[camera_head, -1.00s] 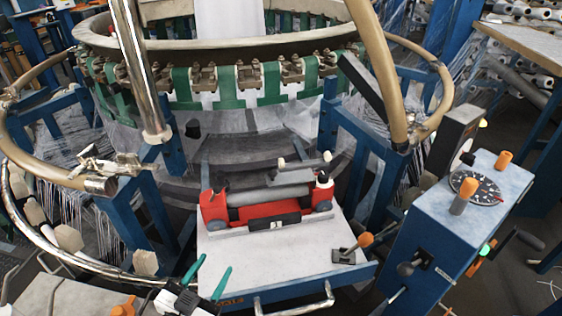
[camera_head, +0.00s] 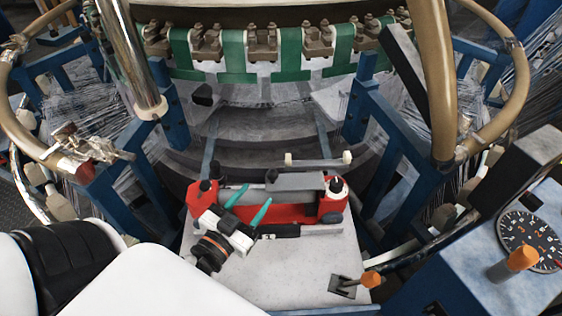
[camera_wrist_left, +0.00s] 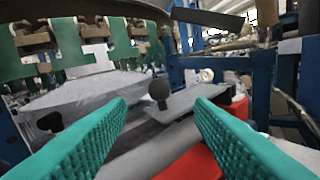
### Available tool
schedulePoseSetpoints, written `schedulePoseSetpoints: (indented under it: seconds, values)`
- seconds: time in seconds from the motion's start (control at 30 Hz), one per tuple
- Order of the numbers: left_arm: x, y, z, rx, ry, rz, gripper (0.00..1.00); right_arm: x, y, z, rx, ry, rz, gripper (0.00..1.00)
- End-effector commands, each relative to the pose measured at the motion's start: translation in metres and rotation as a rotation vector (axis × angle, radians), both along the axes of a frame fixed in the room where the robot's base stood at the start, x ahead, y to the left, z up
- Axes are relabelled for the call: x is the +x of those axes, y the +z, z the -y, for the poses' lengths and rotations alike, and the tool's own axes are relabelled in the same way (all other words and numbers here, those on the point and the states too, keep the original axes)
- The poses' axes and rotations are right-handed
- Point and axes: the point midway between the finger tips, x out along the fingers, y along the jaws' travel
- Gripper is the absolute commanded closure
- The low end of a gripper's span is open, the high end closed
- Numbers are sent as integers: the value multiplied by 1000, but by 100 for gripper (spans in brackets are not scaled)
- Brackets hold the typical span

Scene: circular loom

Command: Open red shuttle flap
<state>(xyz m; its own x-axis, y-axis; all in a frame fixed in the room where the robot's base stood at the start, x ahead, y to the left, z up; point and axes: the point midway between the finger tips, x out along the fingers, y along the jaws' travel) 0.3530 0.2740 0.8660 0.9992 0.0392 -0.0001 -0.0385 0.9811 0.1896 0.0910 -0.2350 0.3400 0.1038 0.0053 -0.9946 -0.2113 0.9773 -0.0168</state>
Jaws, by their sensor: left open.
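The red shuttle (camera_head: 288,213) lies on the white table plate of the loom in the head view, with a grey roller and a grey flap (camera_head: 295,181) along its top. My left gripper (camera_head: 248,203) is over the left part of the shuttle, its two green fingers apart and pointing up and right in the picture. In the left wrist view, the open green fingers (camera_wrist_left: 158,140) frame the grey flap (camera_wrist_left: 185,102), a dark round knob (camera_wrist_left: 159,91) and some red shuttle body (camera_wrist_left: 200,165). Nothing is held between the fingers. My right gripper does not show.
A white plate (camera_head: 290,278) under the shuttle is bare in front. A small lever with an orange knob (camera_head: 371,279) stands at its right. A blue control box (camera_head: 470,270) stands at right. Blue posts and brown tubes flank the shuttle, with the loom ring behind.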

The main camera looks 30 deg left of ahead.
Motion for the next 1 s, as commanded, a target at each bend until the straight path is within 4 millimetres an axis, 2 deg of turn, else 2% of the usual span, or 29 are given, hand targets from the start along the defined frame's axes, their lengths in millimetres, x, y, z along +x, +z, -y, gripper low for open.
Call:
schedulePoseSetpoints:
  seconds: [0.1,0.2,0.5,0.7,0.93,0.97,1.0]
  values:
    - [24,4,-1,5,-3,5,52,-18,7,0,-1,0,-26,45]
    - [45,5,-2,4,-3,5,52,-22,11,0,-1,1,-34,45]
    - [93,2,-4,2,-1,2,52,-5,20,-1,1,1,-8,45]
    - [104,1,-4,2,0,0,52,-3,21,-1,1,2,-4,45]
    - [104,1,-4,2,0,0,52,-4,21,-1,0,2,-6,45]
    - [104,1,-4,2,0,0,54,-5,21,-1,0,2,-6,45]
    - [104,1,-4,2,0,0,60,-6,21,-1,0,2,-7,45]
